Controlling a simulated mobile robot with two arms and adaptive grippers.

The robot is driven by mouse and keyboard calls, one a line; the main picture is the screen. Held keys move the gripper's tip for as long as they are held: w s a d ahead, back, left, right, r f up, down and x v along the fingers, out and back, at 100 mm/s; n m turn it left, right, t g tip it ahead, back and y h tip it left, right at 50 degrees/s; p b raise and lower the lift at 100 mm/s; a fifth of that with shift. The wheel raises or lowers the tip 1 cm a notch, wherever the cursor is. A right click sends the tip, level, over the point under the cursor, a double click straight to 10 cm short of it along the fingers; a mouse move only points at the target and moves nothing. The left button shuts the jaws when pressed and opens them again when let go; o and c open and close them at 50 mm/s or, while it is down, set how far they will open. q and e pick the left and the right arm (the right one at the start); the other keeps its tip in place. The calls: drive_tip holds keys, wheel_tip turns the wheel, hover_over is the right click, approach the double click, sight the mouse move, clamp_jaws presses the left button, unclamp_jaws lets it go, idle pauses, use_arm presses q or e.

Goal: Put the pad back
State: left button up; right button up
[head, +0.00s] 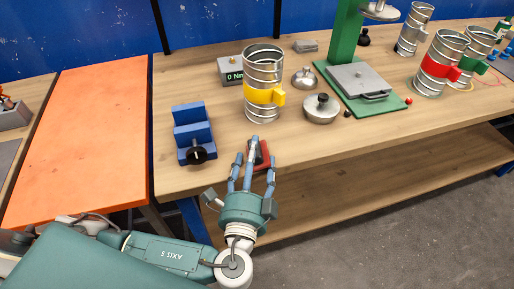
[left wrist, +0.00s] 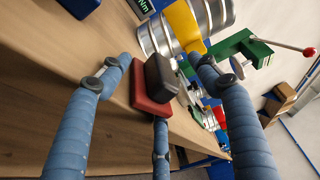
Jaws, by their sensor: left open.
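A dark grey block, which looks like the pad (left wrist: 161,76), rests on a red base (left wrist: 149,105) near the front edge of the workbench. In the head view the red base (head: 264,158) shows partly behind my fingers, and I cannot tell the pad's outline well there. My left gripper (head: 254,160) is open and empty at the bench's front edge. Its blue fingers also show in the left wrist view (left wrist: 160,85), spread around the pad and base. I cannot tell whether any finger touches them. My right gripper is not in view.
A blue fixture with a black knob (head: 194,134) stands left of the gripper. A duct with a yellow band (head: 263,95) stands just behind. A lidded metal pot (head: 321,108) and a green press (head: 362,88) are to the right. The front right bench is clear.

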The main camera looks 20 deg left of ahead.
use_arm(q)
drive_tip(key=s+d+b, duration=0.1)
drive_tip(key=s, duration=0.8)
drive_tip(key=shift+d+r, duration=0.2)
drive_tip(key=shift+d, duration=0.15)
drive_tip(key=shift+s, duration=0.1)
